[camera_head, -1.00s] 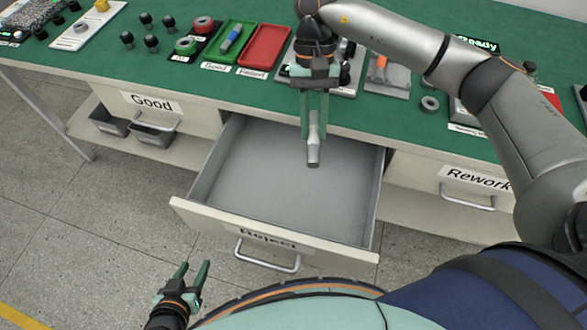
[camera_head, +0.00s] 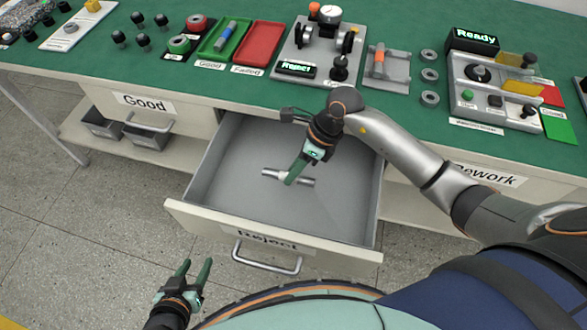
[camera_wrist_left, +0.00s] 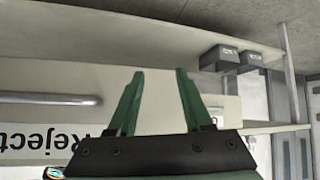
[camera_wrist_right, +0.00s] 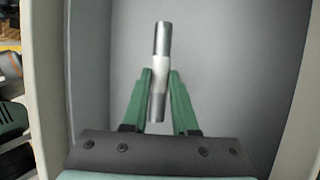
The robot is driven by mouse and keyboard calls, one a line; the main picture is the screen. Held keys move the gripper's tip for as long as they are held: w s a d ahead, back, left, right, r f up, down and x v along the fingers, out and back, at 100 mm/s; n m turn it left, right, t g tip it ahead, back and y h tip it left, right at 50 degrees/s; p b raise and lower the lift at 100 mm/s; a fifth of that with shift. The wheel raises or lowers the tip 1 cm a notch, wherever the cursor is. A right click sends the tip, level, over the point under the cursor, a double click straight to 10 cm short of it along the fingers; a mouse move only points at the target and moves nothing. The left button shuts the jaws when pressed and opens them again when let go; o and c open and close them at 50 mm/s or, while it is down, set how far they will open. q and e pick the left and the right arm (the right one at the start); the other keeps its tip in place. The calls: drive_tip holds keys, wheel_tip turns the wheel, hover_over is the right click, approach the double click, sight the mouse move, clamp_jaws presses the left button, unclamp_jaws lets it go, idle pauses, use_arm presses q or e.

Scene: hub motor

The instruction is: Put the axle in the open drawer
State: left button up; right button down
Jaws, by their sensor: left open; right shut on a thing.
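The axle (camera_head: 304,181) is a short metal rod with stepped sections, lying level across the picture in the head view. My right gripper (camera_head: 291,180) is shut on its middle. It is inside the outline of the open Reject drawer (camera_head: 230,205); I cannot tell whether the axle touches the drawer floor. In the right wrist view the axle (camera_wrist_right: 160,68) stands between the two green fingers (camera_wrist_right: 159,95), with grey drawer surface behind. My left gripper (camera_head: 190,275) is open and empty in front of the drawer; its fingers also show in the left wrist view (camera_wrist_left: 160,100).
The drawer is otherwise empty. A green tray (camera_head: 212,45) and a red tray (camera_head: 258,42) stand on the green table behind. A test fixture (camera_head: 310,55) with a Reject display is behind the drawer. Closed Good (camera_head: 180,108) and Rework (camera_head: 440,185) drawers flank it.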

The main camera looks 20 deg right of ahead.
sight(287, 193)
drive_tip(key=shift+f+b, duration=0.4)
drive_tip(key=shift+f, duration=0.15)
wheel_tip(287, 193, down, 3)
drive_tip(key=b, duration=0.2)
drive_tip(key=shift+f+b, duration=0.15)
drive_tip(key=shift+b, duration=0.2)
drive_tip(key=shift+f, duration=0.3)
drive_tip(key=shift+f+b, duration=0.35)
drive_tip(key=shift+b, duration=0.15)
drive_tip(key=shift+f+b, duration=0.35)
drive_tip(key=shift+f, duration=0.05)
idle(0.8)
idle(0.3)
